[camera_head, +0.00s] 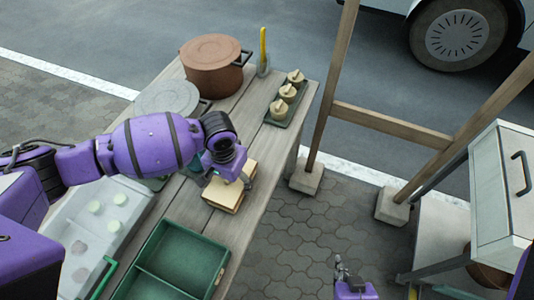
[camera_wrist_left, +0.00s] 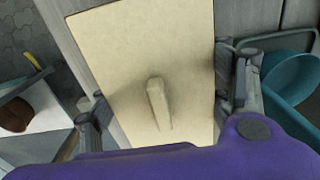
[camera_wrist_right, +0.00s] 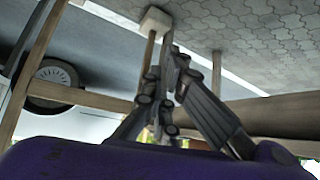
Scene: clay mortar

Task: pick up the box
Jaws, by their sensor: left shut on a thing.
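The box (camera_head: 224,194) is cream-coloured and flat-topped. In the left wrist view the pale box top (camera_wrist_left: 150,50), with a short raised bar, fills the middle. The left fingers lie along its two opposite sides, shut on it. I cannot tell whether the box's underside touches the table. My right gripper (camera_head: 343,270) is off the table, over the paving. Its fingers come together in the right wrist view (camera_wrist_right: 166,55), with nothing between them.
A brown pot (camera_head: 212,66), a grey lid (camera_head: 168,98) and a dark tray (camera_head: 287,103) of small pale knobbed pieces are at the table's far end. A green divided tray (camera_head: 178,262) is nearer. A wooden frame (camera_head: 390,123) and grey cabinet (camera_head: 500,190) stand right.

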